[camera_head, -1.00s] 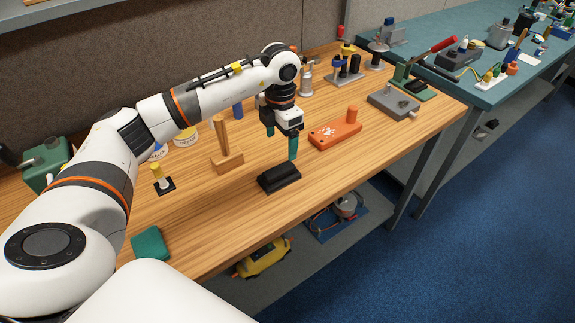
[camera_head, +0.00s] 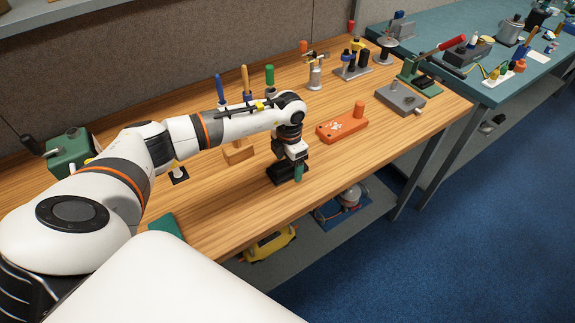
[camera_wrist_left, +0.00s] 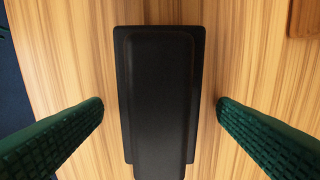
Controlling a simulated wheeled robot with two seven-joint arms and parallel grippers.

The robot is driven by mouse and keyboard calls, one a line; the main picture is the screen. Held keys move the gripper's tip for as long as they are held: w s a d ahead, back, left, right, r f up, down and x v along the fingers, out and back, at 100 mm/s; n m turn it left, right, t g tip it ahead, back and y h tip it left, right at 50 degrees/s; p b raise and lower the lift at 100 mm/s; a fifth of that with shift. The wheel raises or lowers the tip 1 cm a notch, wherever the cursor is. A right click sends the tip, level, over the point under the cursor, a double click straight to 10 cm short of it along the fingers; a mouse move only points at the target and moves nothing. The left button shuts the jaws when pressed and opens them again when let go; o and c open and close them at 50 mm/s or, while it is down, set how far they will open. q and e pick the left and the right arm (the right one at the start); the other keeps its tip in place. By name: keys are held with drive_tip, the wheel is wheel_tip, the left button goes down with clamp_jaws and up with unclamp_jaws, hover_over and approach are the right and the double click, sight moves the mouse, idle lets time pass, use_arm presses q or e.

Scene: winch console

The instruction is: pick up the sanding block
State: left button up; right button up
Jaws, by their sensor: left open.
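The sanding block looks to be the black block (camera_head: 279,172) on the wooden bench, near its front edge. In the left wrist view the block (camera_wrist_left: 160,90) runs lengthwise down the middle, a raised dark body on a slightly wider dark base. My left gripper (camera_head: 298,173) points down over it in the head view. Its green ridged fingers (camera_wrist_left: 160,112) are open, one on each side of the block, with bare wood showing between each finger and the block. The gripper hides part of the block in the head view. My right gripper is not in view.
An orange box (camera_head: 342,127) and a grey box (camera_head: 400,98) lie to the right. A green pad (camera_head: 166,227) lies near the front edge. Bare wood surrounds the block.

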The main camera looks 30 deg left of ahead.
use_arm(q)
drive_tip(key=shift+c, duration=1.3)
drive_tip(key=c, duration=0.9)
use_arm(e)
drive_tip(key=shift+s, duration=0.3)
use_arm(q)
drive_tip(key=shift+r, duration=0.15)
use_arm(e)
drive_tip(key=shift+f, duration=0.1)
